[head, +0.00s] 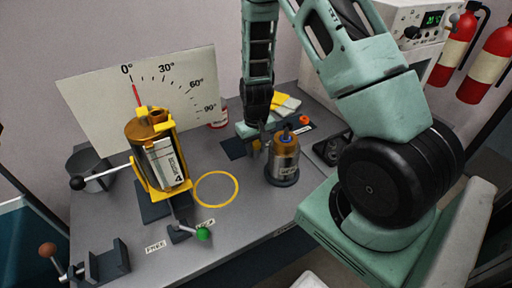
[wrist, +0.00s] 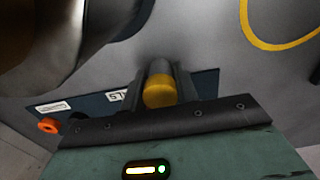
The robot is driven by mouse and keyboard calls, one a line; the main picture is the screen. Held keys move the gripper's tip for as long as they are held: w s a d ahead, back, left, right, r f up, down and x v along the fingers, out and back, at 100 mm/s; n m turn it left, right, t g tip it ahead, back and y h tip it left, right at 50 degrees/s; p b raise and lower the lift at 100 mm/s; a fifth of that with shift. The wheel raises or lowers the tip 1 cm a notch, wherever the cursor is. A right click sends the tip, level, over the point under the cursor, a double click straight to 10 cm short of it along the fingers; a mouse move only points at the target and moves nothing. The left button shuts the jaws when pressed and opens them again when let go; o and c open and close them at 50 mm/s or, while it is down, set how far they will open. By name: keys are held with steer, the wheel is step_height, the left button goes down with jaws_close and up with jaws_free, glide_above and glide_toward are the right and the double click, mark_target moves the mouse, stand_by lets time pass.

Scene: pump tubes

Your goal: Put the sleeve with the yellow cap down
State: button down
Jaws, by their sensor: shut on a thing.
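My gripper (head: 257,143) is low over the bench, just left of the metal cylinder, and its fingers are shut on the sleeve with the yellow cap. In the wrist view the round yellow cap (wrist: 160,92) shows between the two dark fingers (wrist: 161,84). In the head view only a small bit of yellow (head: 256,146) shows at the fingers. The rest of the sleeve is hidden. A dark blue pad (head: 234,149) lies by the gripper; it also shows behind the fingers in the wrist view (wrist: 85,108). I cannot tell whether the sleeve touches it.
The metal cylinder (head: 285,160) stands close on the right, on a dark round base. A yellow ring (head: 217,204) marks the bench to the left. Beyond it stands a yellow-framed canister (head: 155,165). An orange knob (head: 304,119) and a dark tray (head: 329,152) are at right.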

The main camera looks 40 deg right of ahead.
steer(key=shift+f, duration=0.15)
steer(key=c, duration=1.1)
jaws_free()
